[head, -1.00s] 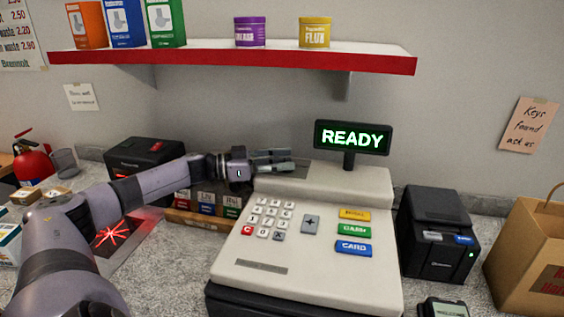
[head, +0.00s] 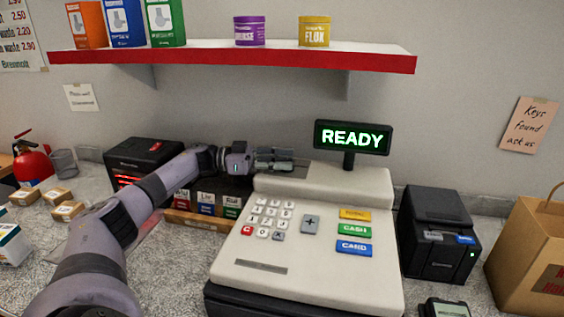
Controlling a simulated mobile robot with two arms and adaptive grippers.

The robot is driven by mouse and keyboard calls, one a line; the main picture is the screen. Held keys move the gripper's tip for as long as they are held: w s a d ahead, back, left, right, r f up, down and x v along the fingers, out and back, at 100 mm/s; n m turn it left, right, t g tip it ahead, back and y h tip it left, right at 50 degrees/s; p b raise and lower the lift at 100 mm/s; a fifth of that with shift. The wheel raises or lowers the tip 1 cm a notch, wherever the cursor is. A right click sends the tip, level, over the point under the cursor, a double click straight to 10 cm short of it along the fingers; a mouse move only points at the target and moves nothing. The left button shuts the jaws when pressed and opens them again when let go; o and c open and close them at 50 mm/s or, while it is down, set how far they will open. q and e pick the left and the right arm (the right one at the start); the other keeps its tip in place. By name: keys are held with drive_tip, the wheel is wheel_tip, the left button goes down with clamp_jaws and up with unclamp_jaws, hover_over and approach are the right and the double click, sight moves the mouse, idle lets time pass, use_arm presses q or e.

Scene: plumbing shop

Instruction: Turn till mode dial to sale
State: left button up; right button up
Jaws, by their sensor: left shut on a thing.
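The till (head: 300,237) is a cream cash register with a keypad and coloured keys. Its display (head: 352,138) on a post reads READY in green. My left gripper (head: 285,160) reaches in from the left at the back left of the till's top. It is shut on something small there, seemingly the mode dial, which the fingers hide. The dial's marks and setting cannot be seen. My right gripper is not in view.
A red-edged shelf (head: 230,62) with boxes and tins hangs above the till. A black printer (head: 438,235) and a paper bag (head: 530,258) stand on the right. A black box (head: 135,160) and small cartons (head: 57,194) are on the left.

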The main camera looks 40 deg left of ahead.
use_arm(q)
drive_tip(key=shift+w+a+m+g+h+b, duration=0.15)
drive_tip(key=shift+m+g+h+b, duration=0.6)
drive_tip(key=shift+g, duration=0.25)
drive_tip(key=o, duration=1.2)
drive_tip(key=shift+c, duration=0.2)
wheel_tip(320, 180, up, 10)
